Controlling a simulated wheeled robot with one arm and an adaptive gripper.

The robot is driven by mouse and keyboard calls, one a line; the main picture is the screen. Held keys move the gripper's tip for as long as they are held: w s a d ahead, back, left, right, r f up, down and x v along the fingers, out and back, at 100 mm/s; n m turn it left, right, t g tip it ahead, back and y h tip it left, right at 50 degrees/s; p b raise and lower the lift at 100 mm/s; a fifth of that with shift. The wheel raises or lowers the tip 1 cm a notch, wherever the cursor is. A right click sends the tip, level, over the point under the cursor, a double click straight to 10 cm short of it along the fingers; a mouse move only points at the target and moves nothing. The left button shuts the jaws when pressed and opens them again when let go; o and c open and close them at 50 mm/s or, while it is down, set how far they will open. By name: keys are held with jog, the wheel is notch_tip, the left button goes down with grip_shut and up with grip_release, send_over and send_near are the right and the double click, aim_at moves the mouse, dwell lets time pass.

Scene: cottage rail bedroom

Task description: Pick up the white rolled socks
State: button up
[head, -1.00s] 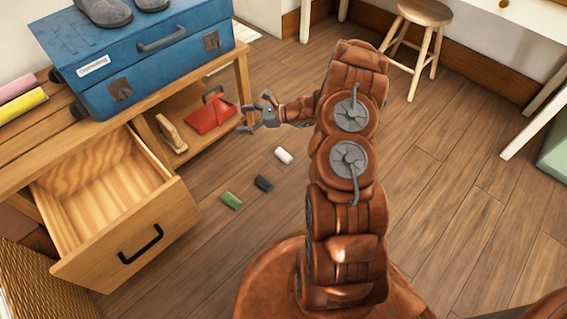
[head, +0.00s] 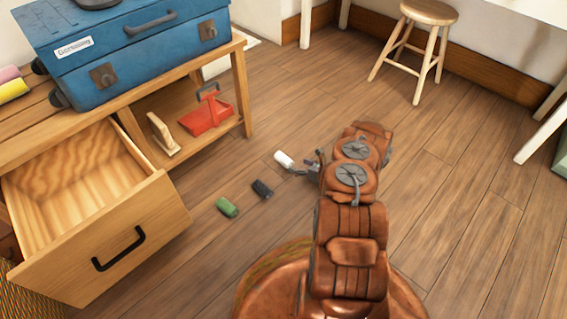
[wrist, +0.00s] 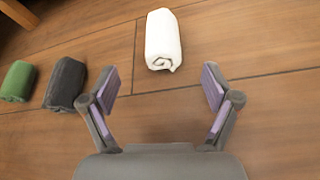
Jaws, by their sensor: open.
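The white rolled socks (head: 284,159) lie on the wooden floor, the farthest from me of three small rolls in the head view. In the wrist view the white roll (wrist: 163,40) lies ahead of my gripper (wrist: 159,88), roughly between the lines of its two fingers. The fingers are spread wide with purple inner pads and nothing between them. In the head view my gripper (head: 305,168) is low, just right of the white roll, and partly hidden by my arm. A gap shows between fingertips and roll in the wrist view.
A dark roll (head: 262,188) and a green roll (head: 227,207) lie nearer me on the floor. An open drawer (head: 160,215) juts out at left. A stool (head: 428,13) stands far right.

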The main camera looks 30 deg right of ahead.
aim_at(291, 164)
jog(key=b+x, duration=0.1)
jog(key=x, duration=0.1)
jog(key=b+x, duration=0.2)
jog(key=x, duration=0.1)
jog(key=shift+f, duration=0.4)
jog(key=shift+w+a+b, duration=0.2)
jog(key=shift+w+b, duration=0.2)
jog(key=shift+w, duration=0.15)
jog(key=c, duration=1.2)
